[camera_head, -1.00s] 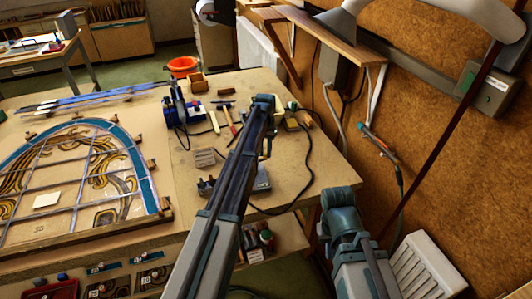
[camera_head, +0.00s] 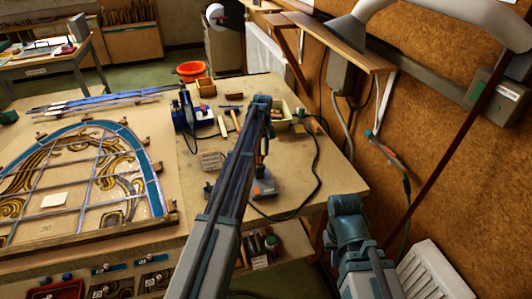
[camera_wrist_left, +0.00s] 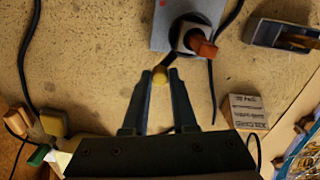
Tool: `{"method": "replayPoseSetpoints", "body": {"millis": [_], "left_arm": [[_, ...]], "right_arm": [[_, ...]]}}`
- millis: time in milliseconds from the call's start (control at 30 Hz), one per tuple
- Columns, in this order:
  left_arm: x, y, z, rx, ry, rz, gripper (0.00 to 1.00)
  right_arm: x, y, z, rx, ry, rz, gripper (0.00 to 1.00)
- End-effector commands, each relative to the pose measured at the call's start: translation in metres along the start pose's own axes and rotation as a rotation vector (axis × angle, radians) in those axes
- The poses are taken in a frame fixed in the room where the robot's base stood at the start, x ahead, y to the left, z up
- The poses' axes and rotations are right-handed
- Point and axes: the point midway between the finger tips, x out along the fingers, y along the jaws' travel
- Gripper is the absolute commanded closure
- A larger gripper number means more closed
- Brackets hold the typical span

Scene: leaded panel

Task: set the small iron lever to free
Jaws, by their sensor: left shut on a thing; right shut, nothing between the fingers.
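A thick orange-brown handle (camera_wrist_left: 203,46) also sticks out of that mount.
A printed block (camera_wrist_left: 245,112) and a small metal plane (camera_wrist_left: 282,35) lie near the box. A black cable (camera_head: 314,180) loops across the bench (camera_head: 335,175). The leaded panel (camera_head: 85,180) lies to the left. A cork-coloured wall stands close on the right.

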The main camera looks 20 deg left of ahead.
Motion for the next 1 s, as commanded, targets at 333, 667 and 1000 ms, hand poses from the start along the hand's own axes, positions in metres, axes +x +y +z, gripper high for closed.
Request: {"method": "replayPoseSetpoints", "body": {"millis": [333, 667, 1000], "left_arm": [[0.000, -0.009, -0.007, -0.194, 0.001, 0.000, 1.00], [0.000, -0.012, -0.009, -0.261, 0.001, 0.000, 1.00], [0.000, -0.013, -0.010, -0.265, 0.001, 0.000, 1.00]], "right_arm": [[0.000, 0.000, 0.000, 0.000, 0.000, 0.000, 1.00], [0.000, 0.000, 0.000, 0.000, 0.000, 0.000, 1.00], [0.000, 0.000, 0.000, 0.000, 0.000, 0.000, 1.00]]}}
